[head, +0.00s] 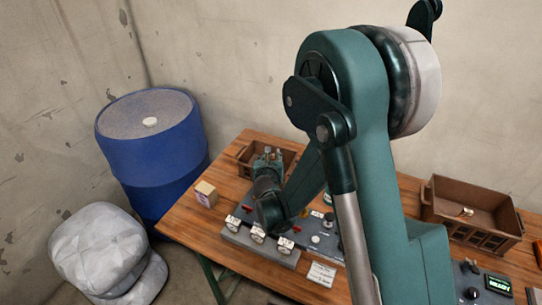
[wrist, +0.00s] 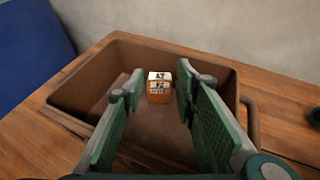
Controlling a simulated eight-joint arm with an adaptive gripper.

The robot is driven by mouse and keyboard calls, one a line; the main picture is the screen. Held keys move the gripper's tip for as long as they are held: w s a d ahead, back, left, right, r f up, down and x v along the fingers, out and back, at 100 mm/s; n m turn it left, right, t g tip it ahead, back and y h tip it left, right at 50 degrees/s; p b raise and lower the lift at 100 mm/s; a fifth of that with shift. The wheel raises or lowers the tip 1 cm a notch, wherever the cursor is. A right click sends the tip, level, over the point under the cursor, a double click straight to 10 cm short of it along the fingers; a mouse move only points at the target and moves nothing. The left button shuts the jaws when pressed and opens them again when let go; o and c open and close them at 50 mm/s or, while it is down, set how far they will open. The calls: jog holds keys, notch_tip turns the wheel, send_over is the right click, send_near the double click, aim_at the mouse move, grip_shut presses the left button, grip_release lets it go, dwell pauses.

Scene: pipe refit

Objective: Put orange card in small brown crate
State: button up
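The small brown crate (head: 245,157) stands at the back left of the wooden table, and its rim (wrist: 75,105) fills much of the wrist view. My gripper (head: 267,155) is at this crate, its fingers pointing down into it. In the wrist view my gripper (wrist: 160,82) is open, with a gap beside each finger. An orange card with white printed panels (wrist: 159,89) shows between and beyond the fingertips, inside the crate near its far wall. It appears clear of both fingers. In the head view I cannot make out the card.
A larger brown crate (head: 440,203) with a small item in it stands at the right. A small tan box (head: 206,194) sits on the left table edge. A blue barrel (head: 150,150) stands left of the table.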

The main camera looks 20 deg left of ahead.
jog(key=p+v, duration=0.1)
jog(key=v, duration=0.8)
jog(key=shift+s+d+r, duration=0.1)
jog(key=shift+s+d, duration=0.05)
jog(key=shift+s, duration=0.05)
dwell(0.6)
